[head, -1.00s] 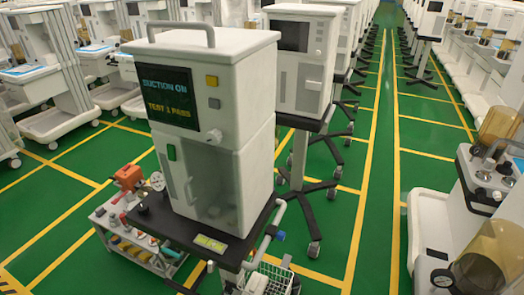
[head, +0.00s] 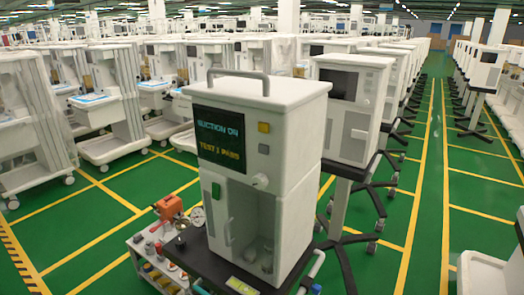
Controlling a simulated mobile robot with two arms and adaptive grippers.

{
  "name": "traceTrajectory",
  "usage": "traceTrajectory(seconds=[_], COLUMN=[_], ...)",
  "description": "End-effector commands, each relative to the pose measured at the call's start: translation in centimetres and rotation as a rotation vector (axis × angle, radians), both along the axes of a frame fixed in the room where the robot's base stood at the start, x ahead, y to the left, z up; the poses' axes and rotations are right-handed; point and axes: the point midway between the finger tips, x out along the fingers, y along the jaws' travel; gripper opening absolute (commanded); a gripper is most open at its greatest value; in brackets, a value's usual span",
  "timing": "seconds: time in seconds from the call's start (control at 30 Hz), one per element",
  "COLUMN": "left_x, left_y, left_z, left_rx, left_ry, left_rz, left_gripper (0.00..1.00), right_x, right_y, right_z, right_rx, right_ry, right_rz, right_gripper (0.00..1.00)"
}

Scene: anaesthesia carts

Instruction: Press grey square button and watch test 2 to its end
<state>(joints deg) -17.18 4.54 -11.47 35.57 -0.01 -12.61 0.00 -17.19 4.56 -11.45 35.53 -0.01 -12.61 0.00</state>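A white suction unit (head: 270,110) with a top handle stands upright on a black cart shelf. Its dark screen (head: 220,136) shows a cyan line above a yellow line; the lettering looks distorted and I cannot read it surely. The small grey square button (head: 263,149) is on the front panel right of the screen, below a yellow square button (head: 263,127). Nothing touches the grey button. Neither of my grippers is in view.
A low trolley (head: 140,262) with an orange device (head: 168,206) and a gauge stands at the unit's left. More white machines (head: 352,100) stand behind on wheeled stands. A green floor aisle with yellow lines (head: 430,200) is clear at the right.

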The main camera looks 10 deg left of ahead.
Motion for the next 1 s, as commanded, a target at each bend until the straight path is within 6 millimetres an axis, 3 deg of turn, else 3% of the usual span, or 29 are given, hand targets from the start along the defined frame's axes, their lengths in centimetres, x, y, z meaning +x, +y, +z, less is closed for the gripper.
traceTrajectory(seconds=[0.03, 0.17, 1.0], left_x=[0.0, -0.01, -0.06], left_y=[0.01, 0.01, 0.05], left_z=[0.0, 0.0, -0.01], left_rx=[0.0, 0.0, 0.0], left_ry=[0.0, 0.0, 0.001], left_rz=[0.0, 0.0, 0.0], left_gripper=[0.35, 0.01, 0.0], right_x=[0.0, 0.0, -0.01], right_y=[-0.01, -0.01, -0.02], right_z=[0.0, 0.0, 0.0], right_rx=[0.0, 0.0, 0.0], right_ry=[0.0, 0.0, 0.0], right_rz=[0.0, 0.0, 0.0], right_gripper=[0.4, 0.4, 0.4])
